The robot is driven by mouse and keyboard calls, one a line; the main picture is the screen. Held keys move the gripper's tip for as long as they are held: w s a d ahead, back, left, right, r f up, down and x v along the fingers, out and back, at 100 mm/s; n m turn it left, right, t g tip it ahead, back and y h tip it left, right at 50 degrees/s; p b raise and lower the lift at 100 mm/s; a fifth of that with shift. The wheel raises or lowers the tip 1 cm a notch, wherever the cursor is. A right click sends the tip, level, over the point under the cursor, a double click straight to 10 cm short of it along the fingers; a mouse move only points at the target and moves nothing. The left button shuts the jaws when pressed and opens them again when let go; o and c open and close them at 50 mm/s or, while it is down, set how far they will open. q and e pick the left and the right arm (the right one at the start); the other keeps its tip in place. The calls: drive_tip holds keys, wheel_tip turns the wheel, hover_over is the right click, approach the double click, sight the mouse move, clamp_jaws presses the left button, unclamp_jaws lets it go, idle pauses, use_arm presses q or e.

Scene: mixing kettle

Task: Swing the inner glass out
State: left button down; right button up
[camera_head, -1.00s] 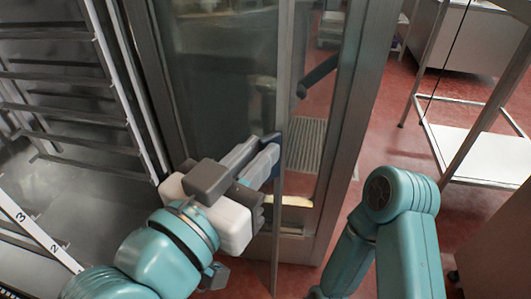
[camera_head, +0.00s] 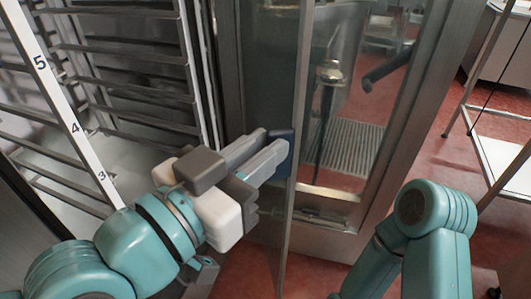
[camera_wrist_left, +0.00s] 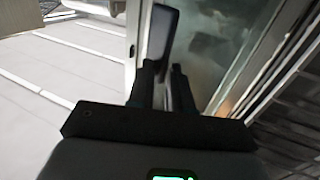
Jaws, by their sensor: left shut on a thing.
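The inner glass (camera_head: 268,85) is a tall, dark, tinted pane with a thin metal edge, standing upright in the middle of the head view. It is swung apart from the outer door (camera_head: 415,110), with a gap between them. My left gripper (camera_head: 280,148) is shut on a dark blue piece at the glass's free edge. In the left wrist view, my left fingers (camera_wrist_left: 162,88) close around this dark piece (camera_wrist_left: 162,32), beside the blurred glass (camera_wrist_left: 205,45). My right arm shows at the lower right of the head view; its gripper is out of view.
A rack (camera_head: 130,95) with several rails and a numbered strip (camera_head: 70,120) stands at the left. A floor grate (camera_head: 352,147) shows through the outer door. A metal table (camera_head: 503,160) stands at the right on the red floor.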

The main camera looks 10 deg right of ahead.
use_arm(q)
drive_tip(key=shift+w+a+r, duration=0.35)
drive_tip(key=shift+w+a, duration=0.05)
drive_tip(key=shift+a, duration=0.1)
drive_tip(key=c, duration=1.3)
unclamp_jaws()
drive_tip(key=shift+c, duration=0.2)
drive_tip(key=shift+o, duration=0.8)
drive_tip(key=shift+w+f, duration=0.2)
drive_tip(key=shift+w, duration=0.35)
drive_tip(key=shift+o, duration=0.4)
drive_tip(key=shift+s+d, duration=0.1)
drive_tip(key=shift+s, duration=0.2)
drive_tip(key=shift+c, duration=0.5)
drive_tip(key=shift+w, duration=0.15)
